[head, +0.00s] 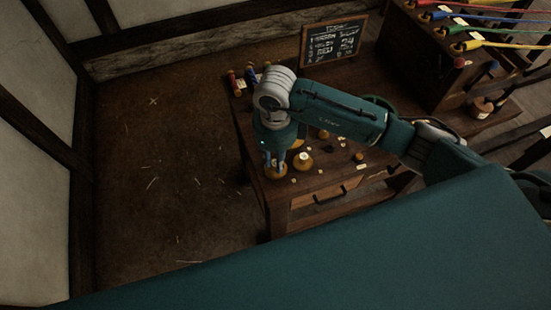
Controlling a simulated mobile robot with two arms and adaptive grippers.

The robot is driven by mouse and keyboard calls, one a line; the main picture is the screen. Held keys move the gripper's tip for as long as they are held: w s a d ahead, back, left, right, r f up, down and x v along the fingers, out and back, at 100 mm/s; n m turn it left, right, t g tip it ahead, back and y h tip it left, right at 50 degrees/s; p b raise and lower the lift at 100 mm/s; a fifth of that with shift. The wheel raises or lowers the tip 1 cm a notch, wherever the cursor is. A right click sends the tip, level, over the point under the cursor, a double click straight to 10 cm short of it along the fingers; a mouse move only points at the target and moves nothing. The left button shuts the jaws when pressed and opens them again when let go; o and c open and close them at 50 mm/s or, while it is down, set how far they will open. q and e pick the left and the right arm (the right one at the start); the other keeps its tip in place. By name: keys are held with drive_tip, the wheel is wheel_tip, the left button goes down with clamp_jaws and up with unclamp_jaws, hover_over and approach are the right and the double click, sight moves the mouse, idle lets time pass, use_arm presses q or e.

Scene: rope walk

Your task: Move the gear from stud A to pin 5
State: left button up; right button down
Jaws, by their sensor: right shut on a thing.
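My right gripper (276,163) points down over the front left corner of the wooden table. It is shut on a yellow, brass-like gear (276,172), which shows as a small disc between and under the fingertips. Whether the gear touches the tabletop or a peg I cannot tell. A second yellow round piece (303,161) with a pale top sits just to the right. Another yellow piece shows partly behind my gripper. The labels for stud A and pin 5 are too small to read. My left gripper is not in view.
The wooden table (335,183) has small pegs and tags on top. Red and blue spools (233,83) stand at its back left, and a chalkboard (333,41) at the back. A rack with coloured ropes (470,45) stands at the right. The floor (165,150) at left is open.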

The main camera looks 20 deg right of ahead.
idle(0.8)
drive_tip(key=shift+f+b, duration=0.45)
drive_tip(key=shift+b, duration=0.25)
drive_tip(key=c, duration=1.5)
unclamp_jaws()
drive_tip(key=shift+r+p, duration=2.5)
drive_tip(key=shift+r, duration=1.55)
